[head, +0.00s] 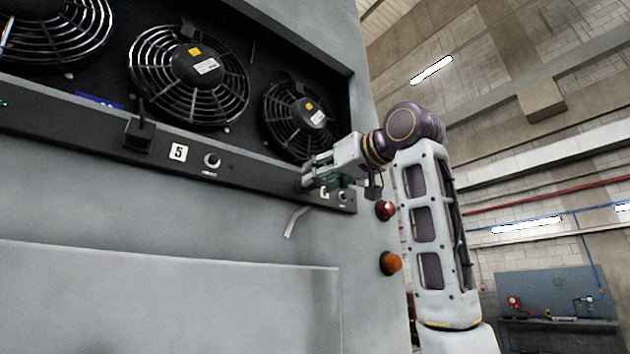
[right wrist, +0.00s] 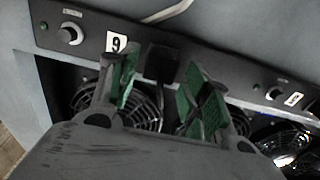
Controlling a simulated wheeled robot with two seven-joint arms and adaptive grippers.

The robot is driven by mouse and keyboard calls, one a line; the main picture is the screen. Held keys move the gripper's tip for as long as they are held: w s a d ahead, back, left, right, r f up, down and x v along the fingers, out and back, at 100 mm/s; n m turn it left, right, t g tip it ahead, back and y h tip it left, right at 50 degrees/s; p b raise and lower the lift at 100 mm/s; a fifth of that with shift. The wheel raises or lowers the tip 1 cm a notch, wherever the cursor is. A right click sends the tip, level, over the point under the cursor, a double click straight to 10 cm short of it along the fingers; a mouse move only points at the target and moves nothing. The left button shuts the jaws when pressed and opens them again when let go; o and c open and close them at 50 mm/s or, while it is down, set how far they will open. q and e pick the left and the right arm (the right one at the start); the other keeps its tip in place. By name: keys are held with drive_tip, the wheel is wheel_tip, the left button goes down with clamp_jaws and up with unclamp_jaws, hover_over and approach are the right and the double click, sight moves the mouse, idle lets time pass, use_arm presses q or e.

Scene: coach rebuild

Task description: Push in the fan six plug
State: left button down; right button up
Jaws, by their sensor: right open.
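The fan six plug (right wrist: 161,62) is a dark block on the black panel strip, beside the number label (right wrist: 116,43), which appears upside down in the right wrist view. My right gripper (right wrist: 160,80) has its two green-padded fingers apart, one on each side of the plug. I cannot tell whether either pad touches it. In the head view, my right gripper (head: 309,178) is at the right end of the panel strip, below the rightmost fan (head: 297,118), and hides the plug. How deep the plug sits is unclear. My left gripper is out of view.
The fan five plug (head: 139,134) stands on the strip to the left, near its label (head: 178,153) and a knob (head: 212,160). A pale strap (head: 295,221) hangs below the strip. A red lamp (head: 385,210) and an orange lamp (head: 390,262) stick out at the cabinet's right.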

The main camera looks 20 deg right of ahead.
drive_tip(key=v, duration=0.8)
idle(0.7)
